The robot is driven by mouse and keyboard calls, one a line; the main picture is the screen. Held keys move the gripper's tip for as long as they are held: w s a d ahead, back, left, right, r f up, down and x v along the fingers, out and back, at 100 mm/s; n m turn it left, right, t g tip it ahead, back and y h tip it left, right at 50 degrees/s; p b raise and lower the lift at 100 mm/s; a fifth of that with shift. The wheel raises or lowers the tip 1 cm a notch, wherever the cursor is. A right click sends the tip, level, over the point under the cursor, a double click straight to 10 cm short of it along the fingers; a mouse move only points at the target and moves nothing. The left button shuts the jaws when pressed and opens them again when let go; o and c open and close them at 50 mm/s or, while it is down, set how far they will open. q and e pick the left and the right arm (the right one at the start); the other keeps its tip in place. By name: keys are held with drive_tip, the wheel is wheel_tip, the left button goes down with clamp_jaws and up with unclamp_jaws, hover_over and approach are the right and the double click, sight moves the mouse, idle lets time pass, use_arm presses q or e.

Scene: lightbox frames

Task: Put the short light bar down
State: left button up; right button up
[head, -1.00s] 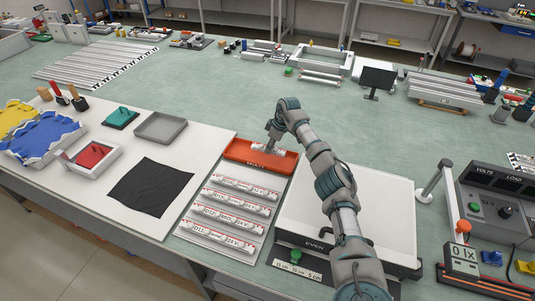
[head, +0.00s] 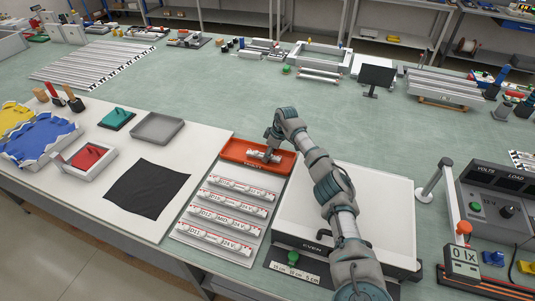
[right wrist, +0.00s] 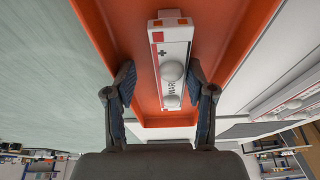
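The short light bar (head: 255,154) is white with red marks and round domes. It lies in the orange tray (head: 231,148). In the right wrist view the bar (right wrist: 172,50) lies lengthwise over the orange tray floor (right wrist: 135,25), between my fingers. My right gripper (head: 269,155) is down at the tray, around the bar. In the right wrist view its fingers (right wrist: 162,78) stand apart, with a clear gap on the bar's left side and little gap on its right. My left gripper is not in view.
A rack of several labelled light bars (head: 222,222) lies just in front of the tray. A white light panel (head: 345,205) stands to the right, under my right arm. A black cloth (head: 148,188) and a grey tray (head: 158,128) lie to the left.

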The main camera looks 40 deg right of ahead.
drive_tip(key=shift+a+r, duration=0.3)
drive_tip(key=shift+a, duration=0.35)
drive_tip(key=shift+a+r, duration=0.45)
drive_tip(key=shift+a, duration=0.05)
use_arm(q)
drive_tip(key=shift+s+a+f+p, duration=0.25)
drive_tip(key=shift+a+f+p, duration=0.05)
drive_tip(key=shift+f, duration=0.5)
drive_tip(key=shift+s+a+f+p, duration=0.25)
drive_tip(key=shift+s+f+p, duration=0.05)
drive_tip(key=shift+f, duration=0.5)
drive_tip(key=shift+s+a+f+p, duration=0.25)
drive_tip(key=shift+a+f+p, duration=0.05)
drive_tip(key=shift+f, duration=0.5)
use_arm(e)
drive_tip(key=v, duration=1.2)
